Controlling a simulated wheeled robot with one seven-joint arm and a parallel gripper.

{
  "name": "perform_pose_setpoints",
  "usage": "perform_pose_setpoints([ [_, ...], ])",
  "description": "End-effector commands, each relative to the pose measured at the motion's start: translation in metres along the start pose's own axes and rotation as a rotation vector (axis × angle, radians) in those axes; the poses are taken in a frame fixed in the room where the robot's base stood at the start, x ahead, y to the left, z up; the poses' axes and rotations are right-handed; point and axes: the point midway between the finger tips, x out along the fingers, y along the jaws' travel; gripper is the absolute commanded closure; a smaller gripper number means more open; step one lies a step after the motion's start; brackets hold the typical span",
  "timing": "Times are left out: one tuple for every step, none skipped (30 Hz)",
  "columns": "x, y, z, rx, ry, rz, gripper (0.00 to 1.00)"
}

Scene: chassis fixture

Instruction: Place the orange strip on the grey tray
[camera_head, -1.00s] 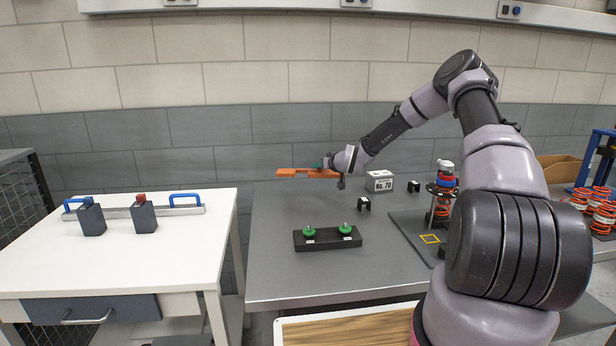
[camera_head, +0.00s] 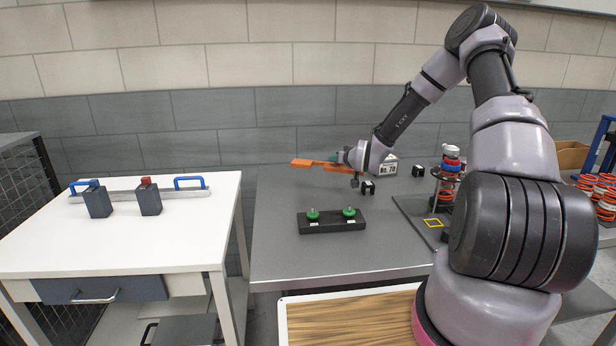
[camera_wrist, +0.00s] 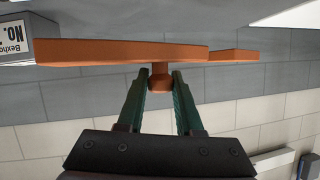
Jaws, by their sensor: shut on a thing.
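The orange strip (camera_head: 322,165) is a long flat bar held above the back of the grey table. My gripper (camera_head: 338,159) is shut on a short round knob of the strip. The wrist view shows the orange strip (camera_wrist: 120,52) across the top, with my green fingers (camera_wrist: 160,84) on either side of the knob. The strip is clear of the table. I cannot tell for sure which thing is the grey tray; a flat dark grey plate (camera_head: 407,210) with a yellow square lies at the table's right.
A black block (camera_head: 332,226) with two green knobs stands mid-table. Small black pieces and a labelled box (camera_head: 388,169) are near the strip. A ringed post (camera_head: 446,180) stands on the plate. The white table (camera_head: 150,240) bears a blue-handled grey bar (camera_head: 164,195) and two dark blocks.

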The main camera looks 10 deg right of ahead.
Motion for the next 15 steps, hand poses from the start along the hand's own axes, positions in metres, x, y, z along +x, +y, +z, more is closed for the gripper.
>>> perform_pose_setpoints([
  [0.021, -0.005, -0.010, -0.008, 0.002, -0.029, 1.00],
  [0.031, -0.009, -0.015, -0.017, -0.001, -0.049, 1.00],
  [0.043, -0.013, -0.021, -0.031, -0.005, -0.071, 1.00],
  [0.052, -0.016, -0.026, -0.041, -0.006, -0.086, 1.00],
  [0.059, -0.018, -0.030, -0.051, -0.008, -0.099, 1.00],
  [0.067, -0.020, -0.035, -0.063, -0.010, -0.115, 1.00],
  [0.072, -0.022, -0.038, -0.070, -0.012, -0.125, 1.00],
  [0.077, -0.023, -0.041, -0.078, -0.013, -0.133, 1.00],
  [0.082, -0.023, -0.044, -0.086, -0.014, -0.141, 1.00],
  [0.084, -0.024, -0.046, -0.091, -0.016, -0.147, 1.00],
  [0.086, -0.024, -0.047, -0.095, -0.016, -0.151, 1.00],
  [0.088, -0.025, -0.048, -0.099, -0.018, -0.155, 1.00],
  [0.088, -0.025, -0.049, -0.100, -0.019, -0.157, 1.00],
  [0.089, -0.025, -0.049, -0.101, -0.019, -0.158, 1.00],
  [0.089, -0.026, -0.049, -0.102, -0.019, -0.159, 1.00],
])
